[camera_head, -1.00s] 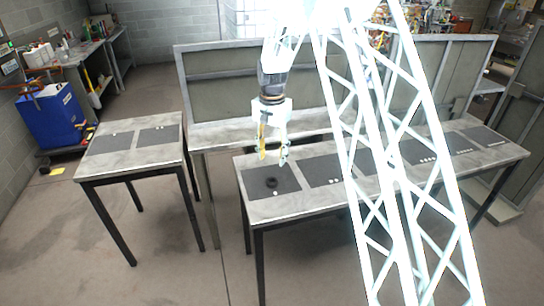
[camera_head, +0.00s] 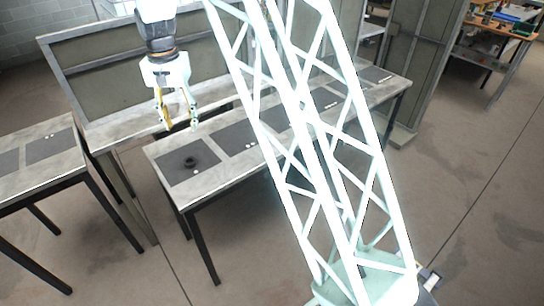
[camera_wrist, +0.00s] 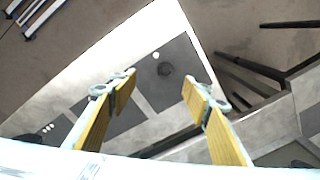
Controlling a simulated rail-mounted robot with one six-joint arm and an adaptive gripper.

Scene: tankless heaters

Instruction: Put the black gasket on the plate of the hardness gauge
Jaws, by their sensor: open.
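A small black ring, which looks like the black gasket (camera_head: 190,162), lies on the dark mat nearest the left end of the long bench. It also shows in the wrist view (camera_wrist: 165,69), ahead of and between my fingers. My gripper (camera_head: 180,124) hangs above that mat, pointing down, with its fingers apart and nothing between them. In the wrist view its yellow-padded fingers (camera_wrist: 158,78) are spread. I cannot make out the hardness gauge or its plate in any view.
The long bench (camera_head: 204,199) carries a row of dark mats with white dots. A smaller table (camera_head: 68,160) with dark mats stands at left, across a gap. A framed panel (camera_head: 90,83) stands behind the bench. My lattice column hides part of the bench.

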